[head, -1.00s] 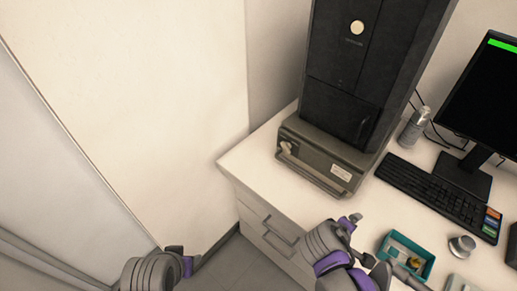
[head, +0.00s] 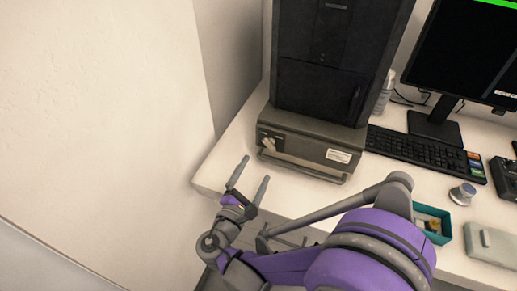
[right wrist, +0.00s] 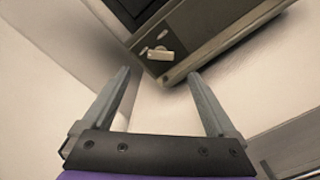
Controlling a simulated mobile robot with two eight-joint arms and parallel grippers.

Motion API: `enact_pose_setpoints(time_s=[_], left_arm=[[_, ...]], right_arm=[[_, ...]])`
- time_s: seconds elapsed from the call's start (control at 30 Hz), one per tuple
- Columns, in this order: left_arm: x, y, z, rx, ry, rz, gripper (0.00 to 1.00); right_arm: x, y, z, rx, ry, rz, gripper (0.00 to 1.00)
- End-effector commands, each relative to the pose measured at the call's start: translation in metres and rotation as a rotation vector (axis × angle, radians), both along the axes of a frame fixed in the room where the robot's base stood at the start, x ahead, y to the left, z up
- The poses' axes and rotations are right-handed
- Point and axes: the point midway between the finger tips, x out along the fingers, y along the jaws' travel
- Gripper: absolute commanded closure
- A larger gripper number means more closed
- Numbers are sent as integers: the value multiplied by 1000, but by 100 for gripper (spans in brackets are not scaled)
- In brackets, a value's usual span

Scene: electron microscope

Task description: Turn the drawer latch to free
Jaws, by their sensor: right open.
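The drawer latch (head: 269,144) is a small pale lever on a dark plate, at the left end of the grey drawer unit (head: 312,142) under the tall black cabinet. In the right wrist view the latch (right wrist: 159,54) shows up ahead, just beyond the fingertips, its lever lying roughly crosswise. My right gripper (head: 254,170) is open and empty, in front of and below the latch, apart from it. In the right wrist view its two fingers (right wrist: 159,74) are spread wide with nothing between them. My left gripper is out of view.
A bar handle (head: 300,167) runs along the drawer unit's front. The bench left of the unit is clear.

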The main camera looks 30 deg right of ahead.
Motion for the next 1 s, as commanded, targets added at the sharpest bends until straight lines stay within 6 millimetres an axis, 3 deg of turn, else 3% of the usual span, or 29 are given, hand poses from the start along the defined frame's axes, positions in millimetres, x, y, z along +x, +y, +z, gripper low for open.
enact_pose_setpoints(time_s=[0.3, 0.5, 0.93, 1.0], left_arm=[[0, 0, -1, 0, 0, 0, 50], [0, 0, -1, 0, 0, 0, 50], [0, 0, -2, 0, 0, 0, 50], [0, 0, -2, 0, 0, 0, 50]], right_arm=[[38, -47, 0, 1, 0, -5, 7], [56, -68, 0, 2, 0, -3, 7], [63, -75, 0, 3, 0, -1, 7], [63, -75, 0, 3, 0, -1, 20]])
